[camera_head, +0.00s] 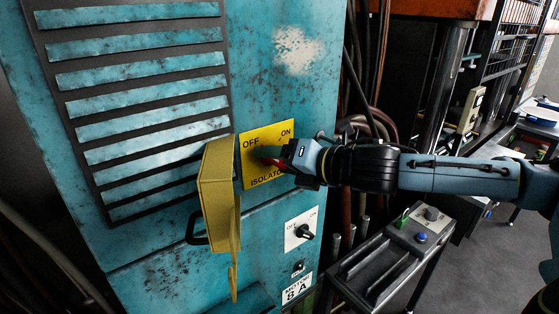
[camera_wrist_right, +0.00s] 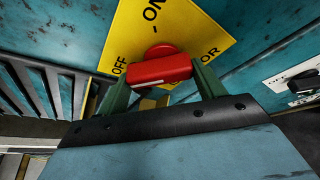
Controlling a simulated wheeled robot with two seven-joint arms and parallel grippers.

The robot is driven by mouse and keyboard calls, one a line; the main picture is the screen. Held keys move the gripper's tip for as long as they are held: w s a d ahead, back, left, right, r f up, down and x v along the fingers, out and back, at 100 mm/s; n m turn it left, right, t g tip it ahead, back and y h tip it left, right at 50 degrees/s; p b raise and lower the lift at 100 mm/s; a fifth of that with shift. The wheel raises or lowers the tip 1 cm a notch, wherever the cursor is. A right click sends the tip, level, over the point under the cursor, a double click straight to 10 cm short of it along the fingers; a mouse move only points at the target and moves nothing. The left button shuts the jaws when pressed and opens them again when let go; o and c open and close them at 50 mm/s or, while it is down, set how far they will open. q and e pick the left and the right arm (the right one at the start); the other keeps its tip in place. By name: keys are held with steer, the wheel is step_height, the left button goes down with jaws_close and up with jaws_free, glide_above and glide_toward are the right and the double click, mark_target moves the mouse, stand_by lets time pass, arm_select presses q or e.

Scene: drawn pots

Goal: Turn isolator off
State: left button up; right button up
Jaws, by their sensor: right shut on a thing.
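The isolator is a red rotary handle (camera_wrist_right: 160,70) on a yellow plate (camera_head: 252,178) marked OFF and ON, on the turquoise cabinet. My right gripper (camera_head: 270,157) reaches in from the right and is shut on the red handle. In the right wrist view its green fingers (camera_wrist_right: 163,84) sit on both sides of the handle's bar. The bar lies crosswise there, with its left end near the OFF label. In the head view the gripper mostly hides the handle, and I cannot tell its exact setting. My left gripper is not in view.
A yellow cover box (camera_head: 216,192) stands out from the cabinet just left of the plate. A smaller black switch (camera_head: 305,231) on a white plate sits below right. Cables (camera_head: 372,70) hang beside the cabinet, and a metal bench (camera_head: 385,262) stands to the right.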

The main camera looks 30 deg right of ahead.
steer(key=o, duration=1)
steer(key=shift+s+d, duration=0.1)
steer(key=shift+s, duration=0.05)
steer(key=shift+b+v, duration=6.55)
steer(key=shift+b, duration=0.1)
